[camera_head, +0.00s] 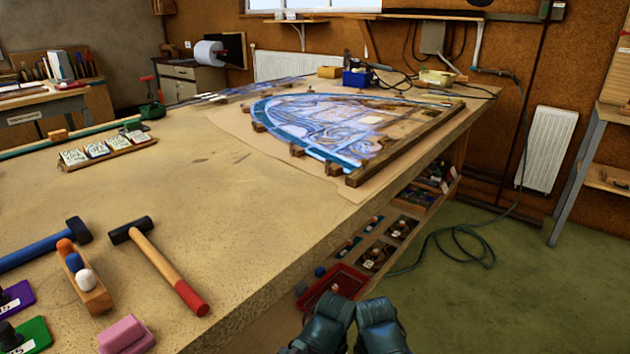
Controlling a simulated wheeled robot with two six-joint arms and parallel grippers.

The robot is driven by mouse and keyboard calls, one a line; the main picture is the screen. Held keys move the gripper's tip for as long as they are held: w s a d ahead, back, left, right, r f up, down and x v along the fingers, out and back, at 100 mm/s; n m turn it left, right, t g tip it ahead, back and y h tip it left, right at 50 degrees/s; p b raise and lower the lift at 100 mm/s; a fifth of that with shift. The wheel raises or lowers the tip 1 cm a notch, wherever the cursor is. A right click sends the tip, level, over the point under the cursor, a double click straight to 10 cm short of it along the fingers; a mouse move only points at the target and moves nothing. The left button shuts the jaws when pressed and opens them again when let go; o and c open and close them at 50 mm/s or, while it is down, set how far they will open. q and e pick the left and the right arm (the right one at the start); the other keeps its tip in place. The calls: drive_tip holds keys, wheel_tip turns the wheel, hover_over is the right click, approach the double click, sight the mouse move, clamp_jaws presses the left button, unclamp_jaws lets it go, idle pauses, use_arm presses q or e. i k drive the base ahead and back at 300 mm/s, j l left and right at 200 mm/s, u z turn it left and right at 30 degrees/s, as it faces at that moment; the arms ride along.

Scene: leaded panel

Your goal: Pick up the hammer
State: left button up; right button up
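A hammer (160,265) with a dark head, a wooden handle and a red end lies on the workbench near its front edge. A second hammer (40,248) with a blue handle and dark head lies at the far left, its handle end cut off by the frame. My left gripper (335,306) and my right gripper (375,308) appear as two dark shapes side by side at the bottom, off the bench edge. They are right of both hammers and touch neither. Their finger gap is not clear.
A wooden block (88,285) with coloured knobs stands between the hammers. A pink block (126,335) and purple and green pieces lie nearby. The leaded panel (335,128) lies further back. The bench middle (230,205) is clear. Red tray (333,283) sits below the edge.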

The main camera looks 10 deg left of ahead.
sight(134, 230)
drive_tip(key=k+l+u, duration=0.2)
drive_tip(key=u, duration=0.25)
drive_tip(key=k+u, duration=0.4)
